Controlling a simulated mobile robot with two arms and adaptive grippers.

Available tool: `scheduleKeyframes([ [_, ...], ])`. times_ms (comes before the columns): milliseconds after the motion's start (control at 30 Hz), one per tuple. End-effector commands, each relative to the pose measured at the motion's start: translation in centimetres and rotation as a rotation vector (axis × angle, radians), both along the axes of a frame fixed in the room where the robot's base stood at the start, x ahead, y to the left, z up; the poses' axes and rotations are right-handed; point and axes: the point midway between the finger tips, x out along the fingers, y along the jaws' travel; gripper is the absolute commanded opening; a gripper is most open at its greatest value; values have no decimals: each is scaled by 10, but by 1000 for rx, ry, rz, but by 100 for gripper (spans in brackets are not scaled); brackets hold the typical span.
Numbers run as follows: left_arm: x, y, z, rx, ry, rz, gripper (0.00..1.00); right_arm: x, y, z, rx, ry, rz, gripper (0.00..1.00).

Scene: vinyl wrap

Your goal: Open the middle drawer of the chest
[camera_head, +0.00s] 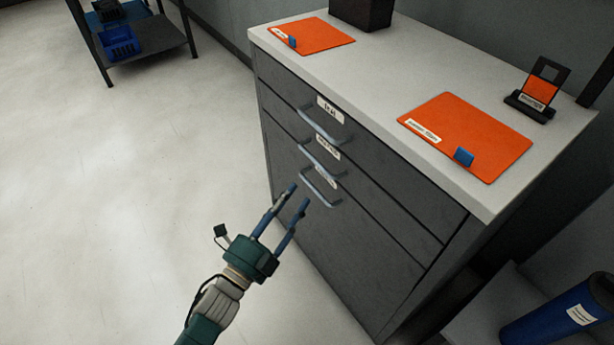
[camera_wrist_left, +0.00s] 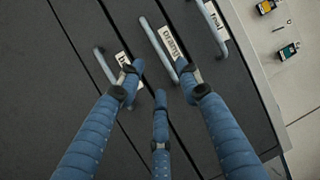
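The dark grey chest (camera_head: 350,240) has three drawers stacked under a pale top, each with a blue-grey bar handle. The middle drawer's handle (camera_head: 322,160) lies between the top handle (camera_head: 322,127) and the bottom handle (camera_head: 320,190). All drawers look closed. My left gripper (camera_head: 299,194) is in front of the handles with its blue fingers apart and empty. In the left wrist view, the middle handle (camera_wrist_left: 156,45) runs toward the gap between the outer fingertips, beside its partly covered label. I cannot tell whether a finger touches it. My right gripper is not in view.
Orange sheets (camera_head: 465,137) with blue blocks, a black box (camera_head: 362,12) and a black stand (camera_head: 530,105) are on the chest top. A blue cylinder (camera_head: 560,312) lies at lower right. A rack (camera_head: 150,45) with blue bins stands far left. The floor left of the chest is clear.

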Motion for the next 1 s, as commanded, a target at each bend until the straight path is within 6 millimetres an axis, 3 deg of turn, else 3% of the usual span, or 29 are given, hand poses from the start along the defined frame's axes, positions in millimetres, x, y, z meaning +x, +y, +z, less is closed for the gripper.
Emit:
scheduleKeyframes([
  [500,75,-44,15,-4,5,3,35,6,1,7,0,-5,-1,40],
  [967,86,-51,17,-4,9,3,35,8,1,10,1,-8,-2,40],
  [1000,86,-51,16,-4,9,3,27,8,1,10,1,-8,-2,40],
])
